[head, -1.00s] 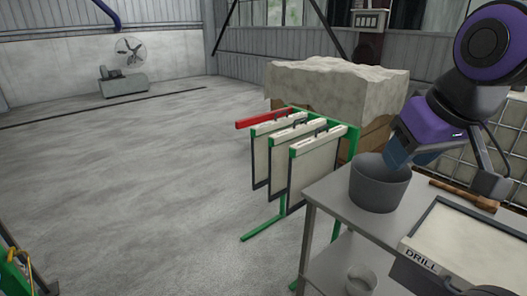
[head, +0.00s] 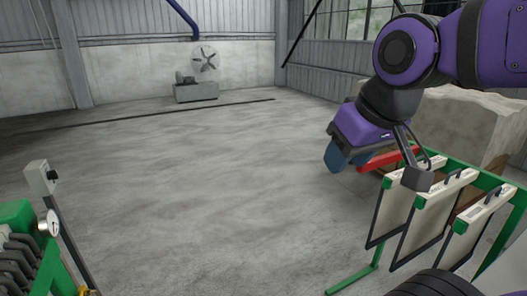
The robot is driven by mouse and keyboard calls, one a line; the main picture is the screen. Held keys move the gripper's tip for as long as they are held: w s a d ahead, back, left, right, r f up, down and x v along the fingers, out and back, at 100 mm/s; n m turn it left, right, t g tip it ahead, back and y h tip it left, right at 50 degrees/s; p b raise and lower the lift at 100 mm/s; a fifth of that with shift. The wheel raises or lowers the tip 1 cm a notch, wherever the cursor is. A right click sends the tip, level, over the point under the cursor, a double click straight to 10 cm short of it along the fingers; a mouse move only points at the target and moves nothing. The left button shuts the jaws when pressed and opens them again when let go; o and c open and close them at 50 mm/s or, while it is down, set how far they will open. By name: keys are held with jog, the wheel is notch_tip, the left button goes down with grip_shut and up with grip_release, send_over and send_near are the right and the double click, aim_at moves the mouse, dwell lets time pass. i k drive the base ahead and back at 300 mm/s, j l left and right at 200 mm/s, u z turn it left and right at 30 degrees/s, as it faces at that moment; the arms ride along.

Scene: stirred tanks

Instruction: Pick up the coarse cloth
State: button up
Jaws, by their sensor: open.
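Three cream cloth panels with dark edges hang from light top bars on a green rack (head: 508,205) at the lower right: a left one (head: 395,212), a middle one (head: 428,222) and a right one (head: 470,232). I cannot tell which is the coarse cloth; no label is readable. My gripper (head: 347,156), with blue fingers under a purple wrist, is open and points down. In the picture it is up and left of the panels, overlapping none of their cloth. I see nothing held in it.
A large pale block (head: 470,120) stands behind the rack. Green equipment with a gauge (head: 49,223) and a grey box on a post (head: 41,178) are at lower left. The concrete floor between is clear.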

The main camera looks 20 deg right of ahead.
aim_at(424, 228)
jog(key=i+j+z, duration=0.1)
jog(key=i+z, duration=0.4)
jog(key=i+j+z, duration=0.25)
jog(key=i+z, duration=0.25)
jog(key=i+j+z, duration=0.1)
jog(key=z, duration=0.4)
jog(key=i+j+z, duration=0.25)
jog(key=z, duration=0.2)
jog(key=i+j+z, duration=0.2)
jog(key=z, duration=0.3)
jog(key=i+j+z, duration=0.1)
jog(key=j+z, duration=0.25)
jog(key=z, duration=0.15)
jog(key=i+j+z, duration=0.1)
jog(key=j+z, duration=0.3)
